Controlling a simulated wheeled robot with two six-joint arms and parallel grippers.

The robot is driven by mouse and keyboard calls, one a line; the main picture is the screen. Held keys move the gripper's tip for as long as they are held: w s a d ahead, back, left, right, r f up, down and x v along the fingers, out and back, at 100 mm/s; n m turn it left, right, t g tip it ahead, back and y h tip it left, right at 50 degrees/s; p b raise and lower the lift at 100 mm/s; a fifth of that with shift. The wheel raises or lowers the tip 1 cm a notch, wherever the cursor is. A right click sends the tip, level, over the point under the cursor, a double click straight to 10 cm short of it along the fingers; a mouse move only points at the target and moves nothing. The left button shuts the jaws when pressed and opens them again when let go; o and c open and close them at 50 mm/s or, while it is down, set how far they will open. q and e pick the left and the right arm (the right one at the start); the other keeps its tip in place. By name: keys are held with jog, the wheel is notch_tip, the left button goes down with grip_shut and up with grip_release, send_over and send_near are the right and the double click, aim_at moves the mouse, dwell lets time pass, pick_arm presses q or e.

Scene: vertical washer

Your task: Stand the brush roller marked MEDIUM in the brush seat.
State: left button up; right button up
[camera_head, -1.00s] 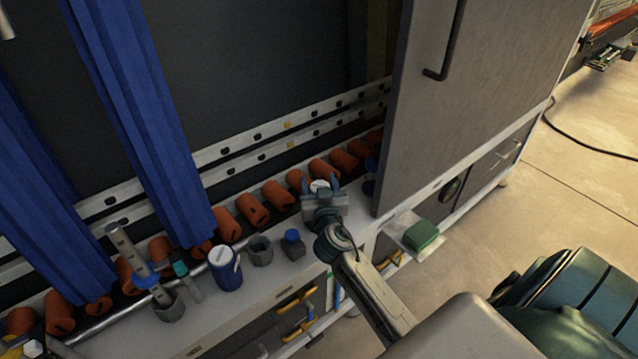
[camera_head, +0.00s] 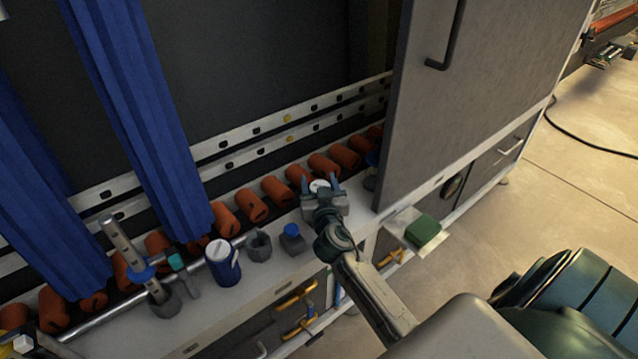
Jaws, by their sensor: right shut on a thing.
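My right gripper (camera_head: 320,187) is shut on a white-topped roller (camera_head: 319,186) at the ledge, in front of the row of orange rollers. The gripper hides most of the held roller, and no marking on it can be read. My left gripper is not in view.
A small blue-capped block (camera_head: 292,239) stands between the grey holder and my right gripper. A grey post (camera_head: 121,242) stands in another holder at left. Orange rollers (camera_head: 250,206) line the back. A grey door (camera_head: 470,95) bounds the right, and blue curtains (camera_head: 150,130) hang left.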

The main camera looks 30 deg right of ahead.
jog(key=o, duration=1.2)
jog(key=shift+f, duration=0.1)
jog(key=shift+c, duration=0.2)
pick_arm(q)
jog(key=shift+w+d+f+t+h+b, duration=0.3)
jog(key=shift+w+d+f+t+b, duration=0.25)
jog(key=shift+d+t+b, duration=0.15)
pick_arm(e)
jog(key=v, duration=1.1)
